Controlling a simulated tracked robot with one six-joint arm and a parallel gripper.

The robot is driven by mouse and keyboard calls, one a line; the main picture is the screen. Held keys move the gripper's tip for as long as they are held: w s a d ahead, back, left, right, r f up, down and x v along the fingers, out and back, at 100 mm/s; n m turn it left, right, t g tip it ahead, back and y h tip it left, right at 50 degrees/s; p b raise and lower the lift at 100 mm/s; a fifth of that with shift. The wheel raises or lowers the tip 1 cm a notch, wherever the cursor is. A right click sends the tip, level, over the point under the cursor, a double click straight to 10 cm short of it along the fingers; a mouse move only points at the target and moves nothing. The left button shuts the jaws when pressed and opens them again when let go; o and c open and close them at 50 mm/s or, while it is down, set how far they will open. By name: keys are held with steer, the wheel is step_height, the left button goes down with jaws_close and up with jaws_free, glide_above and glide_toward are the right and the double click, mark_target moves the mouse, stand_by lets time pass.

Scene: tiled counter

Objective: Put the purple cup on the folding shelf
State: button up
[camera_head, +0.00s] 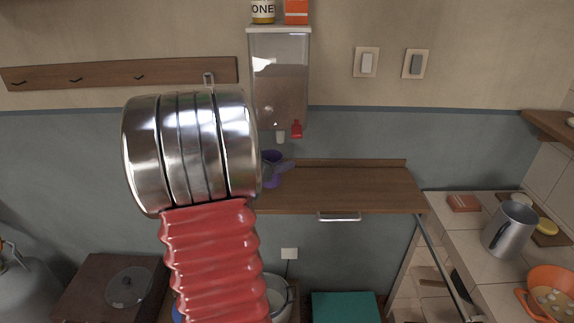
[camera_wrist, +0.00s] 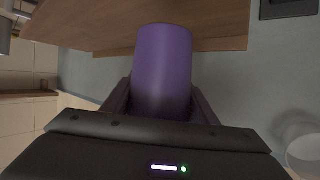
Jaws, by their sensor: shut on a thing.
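The purple cup (camera_wrist: 163,60) is between the fingers of my gripper (camera_wrist: 160,100) in the wrist view. The gripper is shut on it. The folding shelf (camera_head: 345,190) is a brown wooden board against the wall in the head view, with a metal handle on its front edge. Its left end is hidden behind my arm. Small purple parts of the cup and gripper (camera_head: 272,168) show at the shelf's left side, partly hidden by my arm. The shelf's wood (camera_wrist: 95,22) also shows behind the cup in the wrist view. I cannot tell whether the cup touches it.
A clear dispenser (camera_head: 280,80) hangs on the wall above the shelf's left part. The visible middle and right of the shelf are bare.

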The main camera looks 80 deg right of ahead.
steer(key=shift+s+d, duration=0.4)
steer(key=shift+d, duration=0.5)
steer(key=shift+s+d, duration=0.35)
steer(key=shift+d, duration=0.5)
steer(key=shift+s+d, duration=0.1)
steer(key=shift+d, duration=0.1)
steer(key=shift+s+d+f, duration=0.1)
steer(key=shift+d+f, duration=0.15)
steer(key=shift+f, duration=0.35)
steer(key=shift+s+d+f, duration=0.1)
steer(key=shift+d+f, duration=0.1)
steer(key=shift+f, duration=0.95)
steer(key=shift+f, duration=0.1)
steer(key=o, duration=1)
steer(key=shift+o, duration=0.2)
